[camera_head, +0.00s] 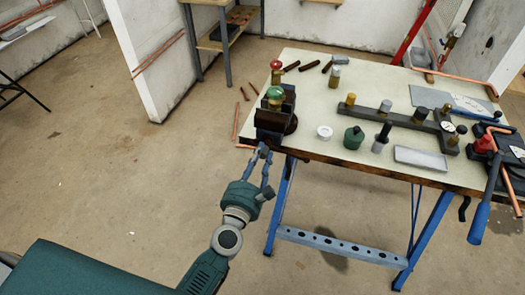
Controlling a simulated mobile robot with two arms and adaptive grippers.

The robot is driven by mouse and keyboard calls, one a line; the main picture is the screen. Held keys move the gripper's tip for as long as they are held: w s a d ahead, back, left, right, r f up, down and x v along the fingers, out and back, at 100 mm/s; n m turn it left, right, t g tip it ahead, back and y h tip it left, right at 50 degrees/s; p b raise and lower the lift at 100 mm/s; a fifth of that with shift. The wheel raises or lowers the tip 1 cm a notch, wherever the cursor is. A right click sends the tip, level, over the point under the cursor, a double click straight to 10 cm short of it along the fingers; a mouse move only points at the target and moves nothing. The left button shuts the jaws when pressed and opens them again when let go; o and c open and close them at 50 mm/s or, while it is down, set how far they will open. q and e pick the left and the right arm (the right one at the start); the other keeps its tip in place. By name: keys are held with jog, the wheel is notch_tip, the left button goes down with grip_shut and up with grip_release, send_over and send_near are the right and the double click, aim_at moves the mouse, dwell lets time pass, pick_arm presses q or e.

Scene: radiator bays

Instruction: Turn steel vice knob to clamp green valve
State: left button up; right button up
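The dark vice (272,121) sits at the near left corner of the workbench. The green valve (275,94) stands upright at the top of the vice, between its jaws as far as I can see. My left gripper (262,152) is at the front of the vice, just below it, with its fingers pointing up toward it. The fingers show a gap lower down, but their tips are too small to read. I cannot make out the steel knob; the fingertips may cover it. My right gripper is out of view.
The workbench (388,82) holds a red-topped valve (276,70), a white ring (324,132), a green bottle-like part (353,138), a dark rack (391,117) and a pale tray (420,158). A blue-handled tool (481,212) overhangs the right edge. Open floor lies left.

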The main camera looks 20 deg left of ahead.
pick_arm(q)
grip_shut()
jog(key=m+p, duration=0.5)
jog(key=m, duration=0.6)
jog(key=shift+r, duration=0.2)
jog(key=m+p, duration=0.4)
jog(key=m, duration=0.6)
jog(key=shift+f, duration=0.15)
jog(key=m+p, duration=0.2)
jog(key=m, duration=0.4)
jog(key=shift+f+m, duration=0.15)
jog(key=shift+m, duration=0.15)
jog(key=o, duration=0.6)
grip_release()
jog(key=shift+f, duration=0.15)
jog(key=shift+c, duration=0.2)
jog(key=shift+s, duration=0.1)
jog(key=shift+r, duration=0.2)
jog(key=shift+s, duration=0.15)
